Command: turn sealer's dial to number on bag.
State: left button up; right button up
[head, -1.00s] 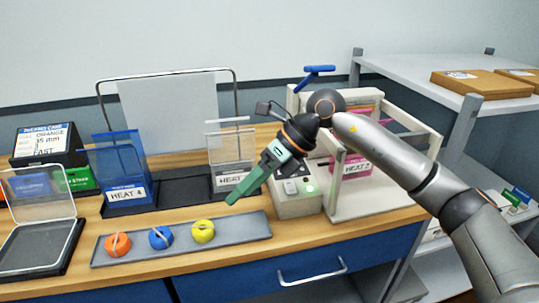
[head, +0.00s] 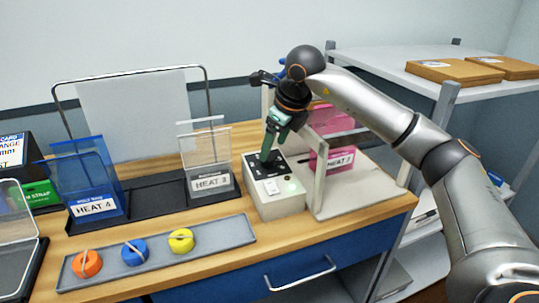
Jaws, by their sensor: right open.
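The sealer is a pale box (head: 278,207) with a dark top panel, a light switch and a small green light, beside a white frame (head: 321,185). My right gripper (head: 266,158) points down at the rear of that panel, its green fingers open. The dial cannot be made out; the fingers cover that part of the panel. A pink bag (head: 333,161) stands within the frame, its label apparently reading HEAT 2, partly hidden by the frame and my arm. A clear bag (head: 208,160) labelled HEAT 3 and blue bags (head: 92,185) labelled HEAT 4 stand in a black holder. My left gripper is out of view.
A grey tray (head: 215,241) with orange, blue and yellow round pieces lies along the bench front. A wire stand with a white sheet (head: 135,115) is behind the bags. A shelf with cardboard boxes (head: 455,72) stands at the right.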

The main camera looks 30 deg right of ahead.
aim_at(269, 158)
jog(key=shift+x, duration=2.2)
jog(key=shift+c, duration=0.2)
grip_shut()
